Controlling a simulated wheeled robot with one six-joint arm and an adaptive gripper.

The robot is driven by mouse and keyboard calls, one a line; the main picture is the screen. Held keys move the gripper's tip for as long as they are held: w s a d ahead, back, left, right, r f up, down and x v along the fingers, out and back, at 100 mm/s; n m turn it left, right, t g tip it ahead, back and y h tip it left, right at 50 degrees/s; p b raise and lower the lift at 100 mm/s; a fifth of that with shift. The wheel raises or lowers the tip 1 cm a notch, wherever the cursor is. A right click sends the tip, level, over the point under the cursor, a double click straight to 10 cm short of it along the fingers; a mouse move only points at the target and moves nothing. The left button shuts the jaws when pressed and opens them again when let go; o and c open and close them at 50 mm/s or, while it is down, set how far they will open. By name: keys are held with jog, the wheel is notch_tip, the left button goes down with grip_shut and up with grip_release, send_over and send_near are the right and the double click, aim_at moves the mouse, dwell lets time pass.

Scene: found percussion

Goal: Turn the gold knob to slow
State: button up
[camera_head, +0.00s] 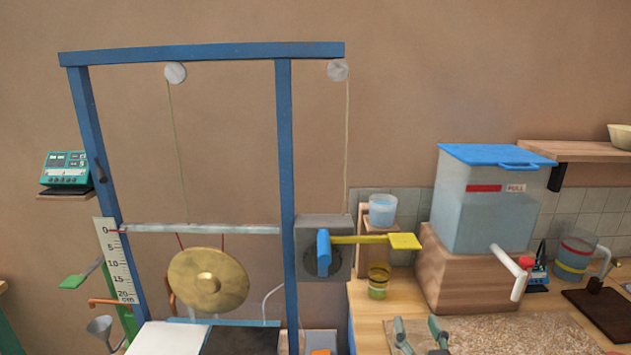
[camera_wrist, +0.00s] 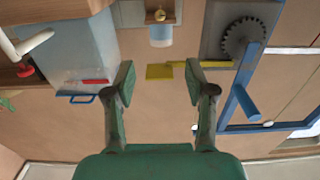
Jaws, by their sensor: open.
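My gripper (camera_head: 420,334) is at the bottom of the head view, over the worktop's front. In the wrist view my gripper (camera_wrist: 160,82) is open, with nothing between its fingers.
A blue frame (camera_head: 286,180) with pulleys and a hanging gong (camera_head: 208,280) stands left of centre. A yellow paddle (camera_head: 404,241) juts right from its grey unit. A lidded water tank (camera_head: 490,205) stands on a wooden block (camera_head: 465,280). The wall above the tank is clear.

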jog(key=s+f+g, duration=0.2)
jog(key=s+f, duration=1.5)
jog(key=s, duration=0.2)
jog(key=s+f+g, duration=0.1)
jog(key=s, duration=2.3)
jog(key=shift+s+f, duration=0.2)
jog(key=shift+s, duration=0.15)
